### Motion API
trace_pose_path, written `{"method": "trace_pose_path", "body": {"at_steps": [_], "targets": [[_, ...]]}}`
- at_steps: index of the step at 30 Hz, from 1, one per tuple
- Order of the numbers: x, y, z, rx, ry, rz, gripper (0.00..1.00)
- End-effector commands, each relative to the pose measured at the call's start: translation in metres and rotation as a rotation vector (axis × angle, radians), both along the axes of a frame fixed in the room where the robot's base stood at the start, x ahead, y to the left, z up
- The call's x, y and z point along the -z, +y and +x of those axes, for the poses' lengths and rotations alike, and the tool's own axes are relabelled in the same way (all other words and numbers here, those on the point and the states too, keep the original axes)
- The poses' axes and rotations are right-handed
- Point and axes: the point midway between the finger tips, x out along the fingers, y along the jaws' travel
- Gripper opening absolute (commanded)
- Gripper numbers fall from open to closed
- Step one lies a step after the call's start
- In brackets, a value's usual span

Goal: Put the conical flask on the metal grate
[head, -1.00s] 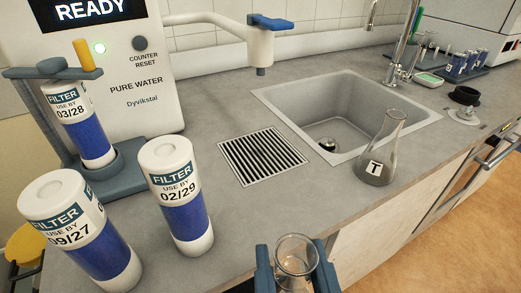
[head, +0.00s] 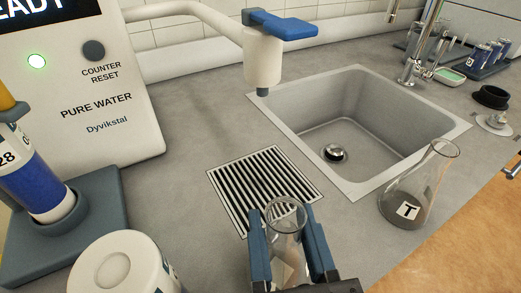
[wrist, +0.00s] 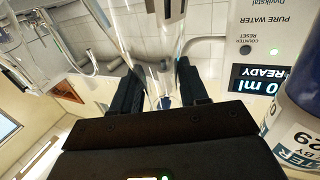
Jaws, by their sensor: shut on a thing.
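My gripper (head: 284,232) is shut on a clear glass vessel (head: 286,212), which looks like the conical flask. Its round open mouth faces up and a pale patch shows low on it; its base is hidden. In the wrist view the glass (wrist: 160,60) stands between the two dark fingers. The metal grate (head: 262,180) is a slatted square set in the counter. In the head view the gripper overlaps its near edge; the height above the counter is unclear.
A white spout with a blue lever (head: 268,55) hangs beyond the grate, from the pure water machine (head: 110,90). The sink (head: 350,110) lies right of the grate. A filter cartridge (head: 120,265) stands at the near left. The grate's slats look bare.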

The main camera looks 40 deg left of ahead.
Motion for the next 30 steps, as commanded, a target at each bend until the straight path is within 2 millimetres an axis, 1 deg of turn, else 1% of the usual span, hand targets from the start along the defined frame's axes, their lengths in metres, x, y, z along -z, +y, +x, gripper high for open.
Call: {"method": "trace_pose_path", "body": {"at_steps": [9, 15, 23, 29, 30], "targets": [[-0.004, 0.051, 0.051, 0.000, -0.006, 0.001, 0.00], [-0.002, 0.079, 0.079, 0.001, -0.004, 0.001, 0.00], [-0.002, 0.094, 0.095, 0.001, -0.004, 0.001, 0.00], [-0.002, 0.118, 0.117, 0.000, -0.004, 0.001, 0.00], [0.003, 0.119, 0.118, 0.000, -0.001, -0.001, 0.00]]}}
